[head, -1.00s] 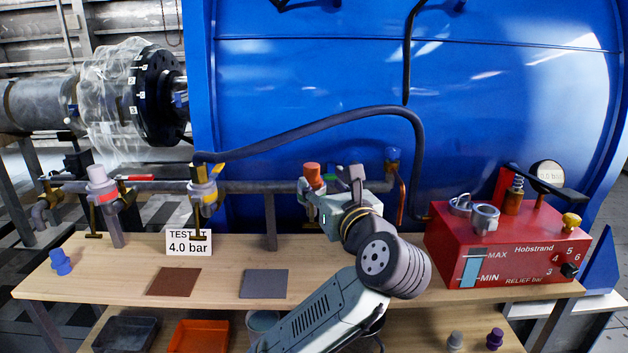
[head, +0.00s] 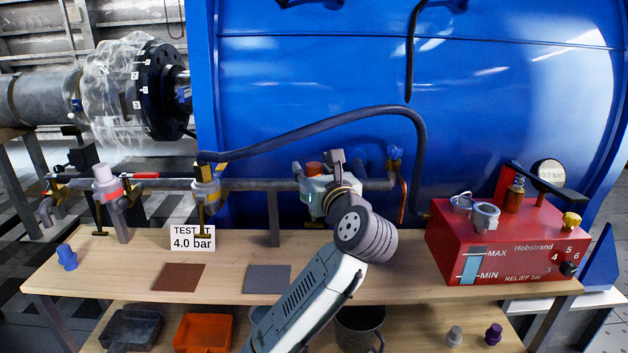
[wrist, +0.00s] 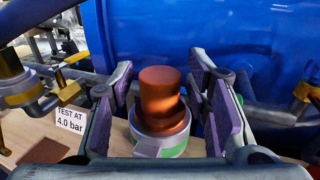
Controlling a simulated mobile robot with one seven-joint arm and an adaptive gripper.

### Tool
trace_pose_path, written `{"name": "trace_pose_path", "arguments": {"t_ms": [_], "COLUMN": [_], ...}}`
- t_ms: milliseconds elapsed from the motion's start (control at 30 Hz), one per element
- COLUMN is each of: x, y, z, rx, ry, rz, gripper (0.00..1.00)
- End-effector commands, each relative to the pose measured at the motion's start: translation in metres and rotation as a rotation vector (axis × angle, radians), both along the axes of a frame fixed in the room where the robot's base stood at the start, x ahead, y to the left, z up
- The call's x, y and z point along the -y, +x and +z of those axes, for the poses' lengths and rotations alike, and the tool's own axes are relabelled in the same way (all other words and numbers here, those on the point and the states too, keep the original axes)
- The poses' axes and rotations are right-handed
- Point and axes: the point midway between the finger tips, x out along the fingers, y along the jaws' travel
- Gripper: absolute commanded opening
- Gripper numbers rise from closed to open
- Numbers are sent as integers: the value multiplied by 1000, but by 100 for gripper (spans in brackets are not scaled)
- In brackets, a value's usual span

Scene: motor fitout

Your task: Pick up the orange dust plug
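The orange dust plug (wrist: 162,98) stands upright in a pale round port with a green band (wrist: 160,145) on the pipe rail. In the head view only the top of the plug (head: 314,168) shows, the rest being hidden behind my gripper (head: 318,190). In the wrist view my gripper (wrist: 165,105) is open, with one purple-padded finger on each side of the plug. A gap shows between the plug and each finger pad.
A red pump box (head: 505,245) stands at the right of the bench (head: 340,285). A black hose (head: 320,120) arches behind my arm. The TEST AT 4.0 bar sign (head: 193,238), a blue plug (head: 67,257) and two flat mats stand or lie to the left.

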Motion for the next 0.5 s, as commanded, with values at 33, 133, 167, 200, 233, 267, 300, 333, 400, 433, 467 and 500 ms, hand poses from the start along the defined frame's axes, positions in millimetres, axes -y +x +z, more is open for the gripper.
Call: {"name": "trace_pose_path", "arguments": {"t_ms": [33, 133, 167, 200, 233, 267, 300, 333, 400, 433, 467, 500], "x": [0, 0, 0, 0, 0, 0, 0, 0, 0, 0, 0, 0], "y": [0, 0, 0, 0, 0, 0, 0, 0, 0, 0, 0, 0], "z": [0, 0, 0, 0, 0, 0, 0, 0, 0, 0, 0, 0], "rx": [0, 0, 0, 0, 0, 1, 1, 1, 1, 1, 1, 1], "ry": [0, 0, 0, 0, 0, 0, 0, 0, 0, 0, 0, 0], "rz": [0, 0, 0, 0, 0, 0, 0, 0, 0, 0, 0, 0], "gripper": [38, 32, 30, 27, 25, 23, 20, 18, 14, 12, 10, 7]}}
